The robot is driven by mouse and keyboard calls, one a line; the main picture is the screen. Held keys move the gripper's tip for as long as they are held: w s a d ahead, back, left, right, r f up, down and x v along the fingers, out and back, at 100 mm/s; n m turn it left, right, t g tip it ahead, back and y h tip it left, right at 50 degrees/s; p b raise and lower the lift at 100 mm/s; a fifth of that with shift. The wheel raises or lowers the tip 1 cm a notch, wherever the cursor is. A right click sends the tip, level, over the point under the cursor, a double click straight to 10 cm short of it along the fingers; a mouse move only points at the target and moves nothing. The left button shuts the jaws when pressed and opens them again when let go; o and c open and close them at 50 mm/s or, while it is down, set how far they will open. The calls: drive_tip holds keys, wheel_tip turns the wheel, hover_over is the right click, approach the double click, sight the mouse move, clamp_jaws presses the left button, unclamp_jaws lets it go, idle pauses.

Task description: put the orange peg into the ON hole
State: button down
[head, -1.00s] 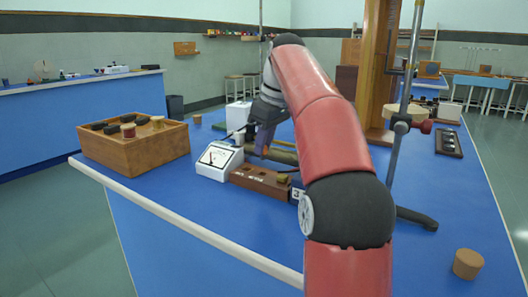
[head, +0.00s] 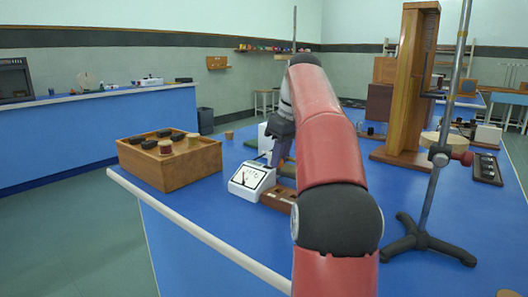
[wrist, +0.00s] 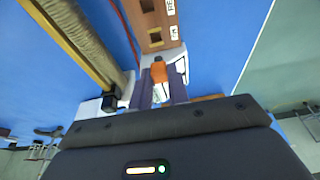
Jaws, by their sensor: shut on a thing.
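In the wrist view, the orange peg (wrist: 158,72) is held between the two purple fingers of my gripper (wrist: 160,84). The gripper is shut on it. A wooden block (wrist: 148,14) with dark square holes and white labels lies just beyond the peg. One hole (wrist: 155,37) is close ahead of the peg. The labels are only partly readable, so I cannot tell which hole is ON. In the head view, my gripper (head: 281,158) is by the block (head: 277,199), which my arm partly hides. The peg is hidden there.
A white meter (head: 251,180) stands at the block's left end. A wooden box (head: 170,165) of pegs and dark pieces is further left. A coil (wrist: 85,42) lies beside the block. A clamp stand (head: 421,240) and tall wooden frame (head: 408,85) stand to the right.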

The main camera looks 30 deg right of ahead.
drive_tip(key=shift+s+f, duration=0.1)
drive_tip(key=shift+f, duration=0.8)
drive_tip(key=shift+f+b, duration=1.45)
drive_tip(key=shift+f, duration=0.8)
drive_tip(key=c, duration=1.3)
unclamp_jaws()
drive_tip(key=shift+o, duration=0.2)
drive_tip(key=p+v, duration=0.2)
drive_tip(key=v, duration=0.5)
drive_tip(key=shift+r+p, duration=0.3)
drive_tip(key=shift+r, duration=0.1)
drive_tip(key=shift+s+d, duration=0.1)
drive_tip(key=shift+d, duration=0.05)
